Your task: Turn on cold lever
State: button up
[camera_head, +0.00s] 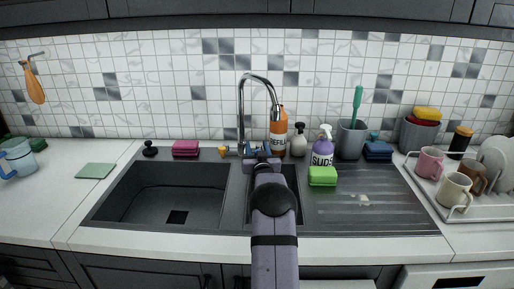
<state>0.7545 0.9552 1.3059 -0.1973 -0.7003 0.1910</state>
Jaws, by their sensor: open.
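The chrome faucet (241,110) stands behind the sink, its tall neck arching over to the right. A small orange-tipped lever (223,151) sticks out at the left of its base. The right side of the base, where another lever may be, is hidden behind my gripper; I cannot make out the cold lever clearly. My gripper (262,151) is at the faucet base, just right of the neck and below the spout. Its fingers are small and partly hidden by my own arm, but they are open, with nothing seen between them. Contact with the faucet cannot be told.
A dark double sink (112,196) lies in front. A pink sponge (186,147) lies left. A dish rack (465,205) stands far right.

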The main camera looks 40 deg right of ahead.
jog(key=shift+c, duration=0.7)
grip_shut()
